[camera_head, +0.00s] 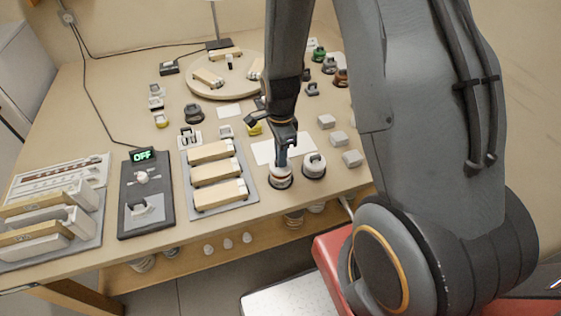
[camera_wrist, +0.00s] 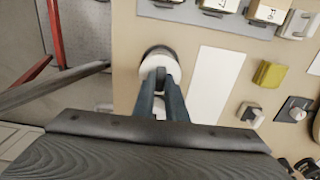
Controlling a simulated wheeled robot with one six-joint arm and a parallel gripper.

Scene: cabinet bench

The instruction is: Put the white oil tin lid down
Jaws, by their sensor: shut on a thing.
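My gripper (camera_head: 281,158) points down near the front edge of the bench, its fingers shut on the white oil tin lid (camera_head: 281,170). In the wrist view the two blue-grey fingers (camera_wrist: 160,98) meet over the white round lid (camera_wrist: 158,62). A dark round rim (camera_wrist: 157,50) shows around its far side. In the head view a dark ring shows low around the white piece. I cannot tell whether the lid touches what is under it. The fingers hide part of the lid.
A similar white round piece with a dark base (camera_head: 314,164) stands close to the right. A tray with wooden-topped blocks (camera_head: 247,180) lies to the left, beside a panel reading OFF (camera_head: 147,200). White sheets (camera_head: 266,153) lie behind. Several pale blocks (camera_head: 338,139) stand at right.

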